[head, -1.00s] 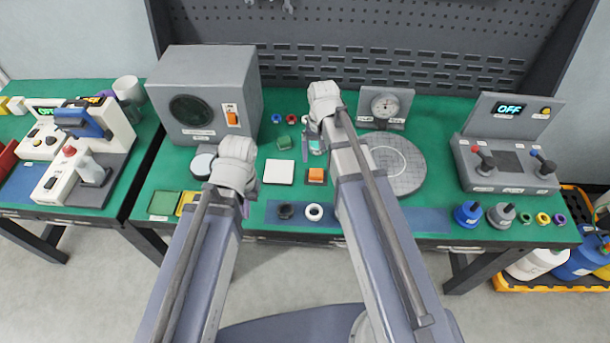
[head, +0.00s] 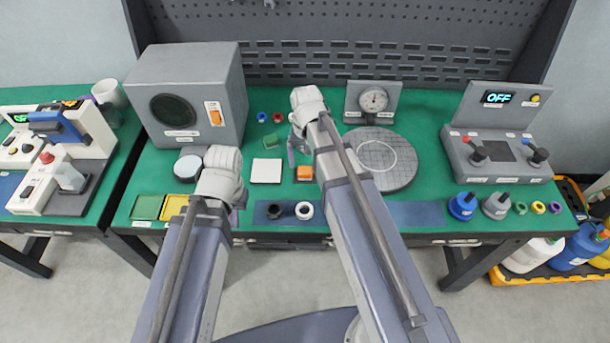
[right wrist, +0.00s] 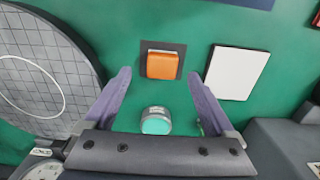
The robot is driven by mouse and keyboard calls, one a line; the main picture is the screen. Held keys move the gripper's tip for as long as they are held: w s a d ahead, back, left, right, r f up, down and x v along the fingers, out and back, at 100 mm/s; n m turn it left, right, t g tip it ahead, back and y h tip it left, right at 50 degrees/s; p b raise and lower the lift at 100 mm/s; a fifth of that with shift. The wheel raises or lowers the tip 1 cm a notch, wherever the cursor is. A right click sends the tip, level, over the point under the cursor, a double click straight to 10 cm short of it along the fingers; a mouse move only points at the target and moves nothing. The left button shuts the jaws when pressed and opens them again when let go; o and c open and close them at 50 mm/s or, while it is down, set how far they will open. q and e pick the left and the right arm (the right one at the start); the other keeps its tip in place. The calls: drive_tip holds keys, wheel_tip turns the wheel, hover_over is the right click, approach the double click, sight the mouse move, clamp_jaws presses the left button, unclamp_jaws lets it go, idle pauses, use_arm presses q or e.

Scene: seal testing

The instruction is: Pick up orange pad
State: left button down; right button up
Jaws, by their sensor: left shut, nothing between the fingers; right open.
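The orange pad (head: 304,173) lies on a dark square on the green table, right of a white square plate. The right wrist view shows it as an orange block (right wrist: 162,65) with rounded edges. My right gripper (right wrist: 159,75) is open, with its two purple fingers spread either side of the pad's line of sight; the pad is beyond the fingertips and not held. In the head view my right gripper (head: 300,150) is just behind the pad, partly hidden by its wrist. My left gripper (head: 234,217) is shut and empty near the table's front, mostly hidden by its wrist.
A teal-topped round item (right wrist: 156,120) shows between the right fingers. The white plate (head: 266,171) is left of the pad and a grey round disc (head: 385,160) right. Black and white rings (head: 304,211) lie in front. A grey box (head: 187,95) stands at back left.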

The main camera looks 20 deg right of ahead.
sight(305, 170)
wheel_tip(305, 170, down, 4)
drive_tip(key=b, duration=0.3)
drive_tip(key=shift+a, duration=0.15)
drive_tip(key=shift+r, duration=0.1)
drive_tip(key=shift+c, duration=0.2)
clamp_jaws()
drive_tip(key=shift+r, duration=0.1)
wheel_tip(305, 170, up, 10)
drive_tip(key=p, duration=1)
